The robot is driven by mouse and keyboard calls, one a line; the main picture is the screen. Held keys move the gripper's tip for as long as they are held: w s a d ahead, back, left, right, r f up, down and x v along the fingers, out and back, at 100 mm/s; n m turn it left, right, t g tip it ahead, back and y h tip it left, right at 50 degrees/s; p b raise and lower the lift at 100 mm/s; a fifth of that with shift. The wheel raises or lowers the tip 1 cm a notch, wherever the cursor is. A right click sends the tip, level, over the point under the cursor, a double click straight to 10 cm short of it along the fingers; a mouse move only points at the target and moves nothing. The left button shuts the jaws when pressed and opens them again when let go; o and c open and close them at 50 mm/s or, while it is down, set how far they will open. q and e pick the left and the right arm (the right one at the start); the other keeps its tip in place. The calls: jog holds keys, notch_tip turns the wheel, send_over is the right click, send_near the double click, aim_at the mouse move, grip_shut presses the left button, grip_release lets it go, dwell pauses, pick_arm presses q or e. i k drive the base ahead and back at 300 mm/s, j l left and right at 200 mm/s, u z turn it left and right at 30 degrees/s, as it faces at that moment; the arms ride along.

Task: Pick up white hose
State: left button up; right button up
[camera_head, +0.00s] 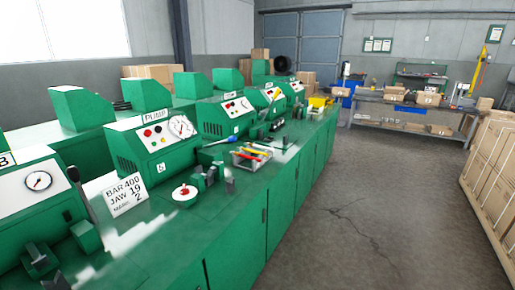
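I see no white hose that I can make out in the head view. The nearest green crimper bench (240,222) runs from the lower left toward the back. On it stand a crimper unit marked PUMP (155,142) with a round gauge, and a white sign (125,194) reading BAR 400, JAW 19. Neither of my grippers shows in this view, so their state is hidden.
A tray (250,157) with coloured tools and a red-and-white round item (185,193) lie on the bench. A workbench (408,109) with boxes stands at the back. Stacked cartons (492,165) line the right side. The grey floor aisle (350,205) between is clear.

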aim_at(252, 144)
jog(key=u, duration=0.9)
jog(key=i+l+u, duration=0.15)
jog(key=l+u, duration=0.25)
jog(key=i+l+u, duration=0.1)
jog(key=l+u, duration=0.25)
jog(key=l, duration=0.2)
jog(key=l+u, duration=0.75)
jog(key=l, duration=0.3)
